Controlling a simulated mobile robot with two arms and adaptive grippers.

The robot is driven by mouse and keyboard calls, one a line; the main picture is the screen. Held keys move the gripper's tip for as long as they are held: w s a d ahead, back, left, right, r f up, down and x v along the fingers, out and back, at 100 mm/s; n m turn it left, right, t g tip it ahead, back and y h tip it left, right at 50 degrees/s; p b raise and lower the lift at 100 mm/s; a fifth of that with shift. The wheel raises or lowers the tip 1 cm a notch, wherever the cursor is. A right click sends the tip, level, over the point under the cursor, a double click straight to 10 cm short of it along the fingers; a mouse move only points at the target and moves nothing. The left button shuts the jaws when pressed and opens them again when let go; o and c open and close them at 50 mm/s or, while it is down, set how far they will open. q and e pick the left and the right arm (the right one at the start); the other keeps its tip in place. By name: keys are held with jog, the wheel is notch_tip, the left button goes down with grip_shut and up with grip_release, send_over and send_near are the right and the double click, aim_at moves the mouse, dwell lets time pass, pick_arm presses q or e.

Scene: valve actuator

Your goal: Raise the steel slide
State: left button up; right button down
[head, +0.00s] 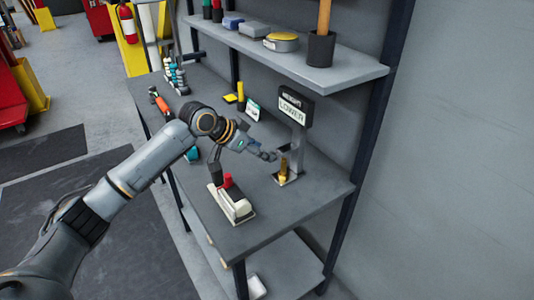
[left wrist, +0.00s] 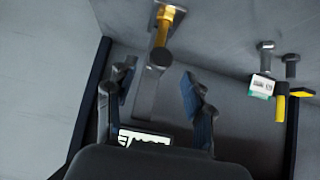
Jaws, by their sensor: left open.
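The valve stand has a dark sign (head: 295,107) reading "LOWER" on top of a grey steel upright (head: 299,139). A yellow part (head: 283,169) stands at its foot on a small base plate. My left gripper (head: 268,154) is just left of the upright and above the yellow part. In the left wrist view its two fingers are spread, with the grey steel piece (left wrist: 147,92) showing between them and the yellow part (left wrist: 162,28) beyond. No finger visibly touches either. The sign (left wrist: 145,138) is partly hidden by the gripper body. I cannot tell exactly which steel piece slides.
A device with a red knob (head: 233,203) stands on the bench at the front. A white-and-green card (head: 253,111) and a yellow-handled tool (head: 240,96) lie behind my arm. A shelf (head: 340,77) with boxes and a cup overhangs the back.

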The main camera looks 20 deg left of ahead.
pick_arm(q)
jog(key=v, duration=0.8)
jog(key=shift+s+a, duration=0.1)
